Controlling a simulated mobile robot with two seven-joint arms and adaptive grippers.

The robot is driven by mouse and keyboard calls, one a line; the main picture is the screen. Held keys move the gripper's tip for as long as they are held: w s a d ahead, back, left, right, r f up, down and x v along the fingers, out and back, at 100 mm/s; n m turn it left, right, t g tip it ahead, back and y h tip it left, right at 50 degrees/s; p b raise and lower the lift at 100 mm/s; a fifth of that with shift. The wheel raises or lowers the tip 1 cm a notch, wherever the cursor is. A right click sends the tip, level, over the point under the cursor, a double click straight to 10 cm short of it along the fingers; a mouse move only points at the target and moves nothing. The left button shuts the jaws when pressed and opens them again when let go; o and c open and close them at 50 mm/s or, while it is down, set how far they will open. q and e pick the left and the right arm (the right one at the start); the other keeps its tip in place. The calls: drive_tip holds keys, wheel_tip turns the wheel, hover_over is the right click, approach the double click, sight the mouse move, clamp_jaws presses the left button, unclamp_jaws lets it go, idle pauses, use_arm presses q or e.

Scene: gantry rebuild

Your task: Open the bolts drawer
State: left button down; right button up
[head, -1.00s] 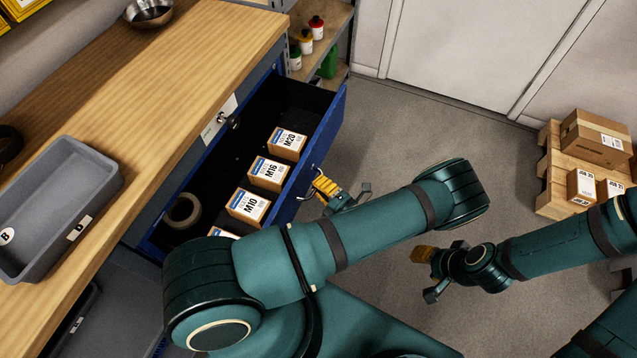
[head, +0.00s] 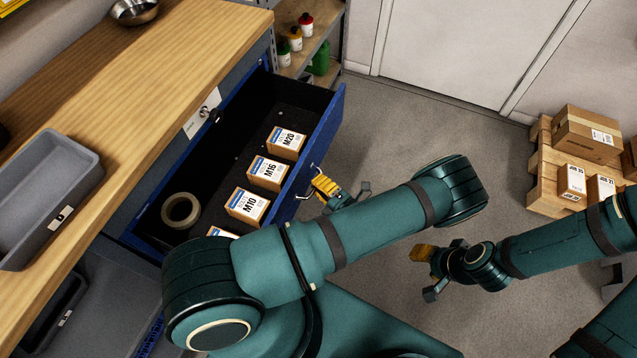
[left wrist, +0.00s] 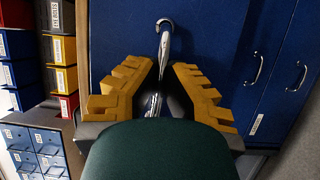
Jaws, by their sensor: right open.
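The blue drawer (head: 327,131) under the bench stands well open. It holds several small boxes with M-size labels, among them M20 (head: 287,141), M16 (head: 267,172) and M10 (head: 247,204), and a roll of tape (head: 181,210). My left gripper (head: 322,188) is at the drawer front's outer face. In the left wrist view its yellow fingers (left wrist: 163,75) lie on both sides of the metal handle (left wrist: 164,42), closed in on it. My forearm hides the drawer's near end. My right gripper (head: 428,273) is open and empty above the floor, away from the drawer.
A grey bin (head: 82,163) and a metal bowl (head: 135,10) stand on the wooden bench (head: 165,75). A shelf with bottles (head: 305,22) is behind the drawer. Boxes on a pallet (head: 545,190) stand at the right. The floor (head: 430,120) between is clear.

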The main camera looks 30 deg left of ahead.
use_arm(q)
drive_tip(key=c, duration=1)
unclamp_jaws()
drive_tip(key=shift+w, duration=0.1)
drive_tip(key=shift+c, duration=0.2)
